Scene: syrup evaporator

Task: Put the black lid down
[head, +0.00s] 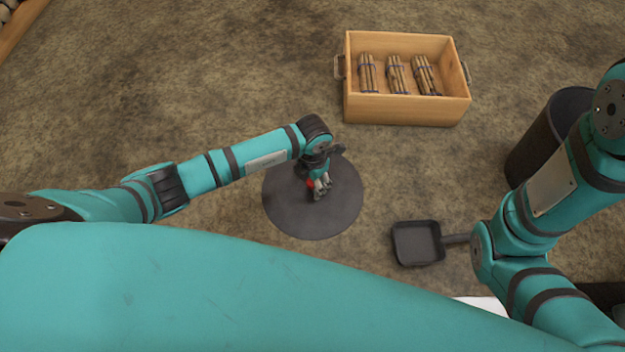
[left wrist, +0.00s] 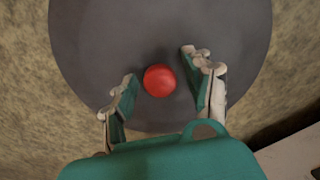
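The black lid (head: 290,208) is a flat dark round disc low over or on the ground in the middle of the head view. It fills much of the left wrist view (left wrist: 100,40), where its red round knob (left wrist: 159,80) shows. My left gripper (head: 321,187) is over the lid, by the knob. In the left wrist view the fingers of my left gripper (left wrist: 160,88) are spread, one on each side of the knob, with gaps between. My right arm comes in from the right in the head view, but its gripper is not visible.
A wooden crate (head: 405,111) with several tied stick bundles stands at the back right. A dark square pan (head: 418,243) with a handle lies right of the lid. A black bucket (head: 535,140) stands at the right, partly behind my right arm. The ground left of the crate is clear.

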